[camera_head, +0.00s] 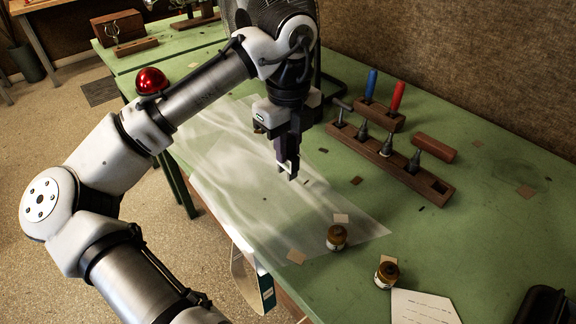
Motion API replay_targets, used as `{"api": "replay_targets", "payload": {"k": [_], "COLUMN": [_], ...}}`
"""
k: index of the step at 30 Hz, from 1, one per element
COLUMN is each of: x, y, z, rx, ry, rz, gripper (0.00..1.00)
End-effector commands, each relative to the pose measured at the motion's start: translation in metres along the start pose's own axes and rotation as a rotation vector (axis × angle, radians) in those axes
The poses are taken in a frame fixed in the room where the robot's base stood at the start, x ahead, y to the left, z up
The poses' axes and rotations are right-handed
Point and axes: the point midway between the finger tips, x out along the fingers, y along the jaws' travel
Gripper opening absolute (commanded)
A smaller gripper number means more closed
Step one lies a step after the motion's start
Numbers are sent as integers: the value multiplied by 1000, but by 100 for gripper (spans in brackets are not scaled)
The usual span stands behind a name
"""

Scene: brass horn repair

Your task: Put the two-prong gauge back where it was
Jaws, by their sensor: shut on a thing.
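My gripper (287,174) points down above the pale translucent sheet on the green bench, left of the wooden rack. It is shut on a small light-grey metal piece (283,168), which looks to be the two-prong gauge. The fingers hide most of it, and its prongs cannot be made out. The long wooden rack (398,166) holds several grey metal gauges standing in a row. The one at its far left end (341,107) has a wide top. The slot at its near right end (439,186) looks empty.
A wooden block behind the rack holds a blue-handled tool (371,84) and a red-handled tool (397,97). A wooden piece (434,148) lies beside it. Two amber jars (336,237) (387,274), a white card (421,308) and a black object (543,305) are nearer.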

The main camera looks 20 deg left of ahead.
Motion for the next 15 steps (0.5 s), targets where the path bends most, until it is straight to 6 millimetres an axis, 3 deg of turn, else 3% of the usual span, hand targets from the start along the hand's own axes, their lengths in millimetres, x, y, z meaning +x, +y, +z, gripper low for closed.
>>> {"api": "replay_targets", "payload": {"k": [15], "x": [54], "y": [0], "z": [0], "rx": [0], "ry": [-1], "rz": [0], "gripper": [0]}}
